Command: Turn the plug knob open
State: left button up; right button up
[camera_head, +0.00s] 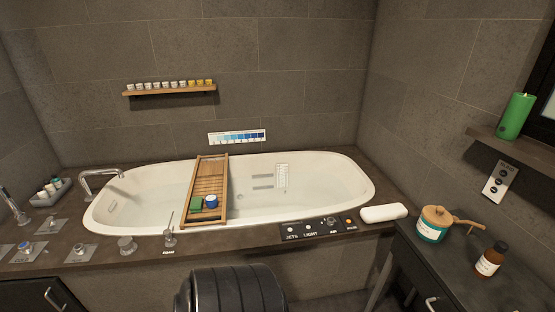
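A white bathtub (330,205) is set in a dark stone deck. Along its front left edge are several metal controls. A round grey knob (126,245) sits on the deck against the tub rim. To its right stands a thin upright lever (169,238) with a small white label in front, too small to read surely. To its left are a knob on a square plate (80,252) and another with a blue mark (25,248). I cannot tell which one is the plug knob, or its setting. Neither of my grippers is in view.
A curved spout (98,174) stands at the left rim. A control panel (318,228) and white roll (384,213) lie on the deck's right.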

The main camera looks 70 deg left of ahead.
aim_at(79, 249)
jog(key=u, duration=4)
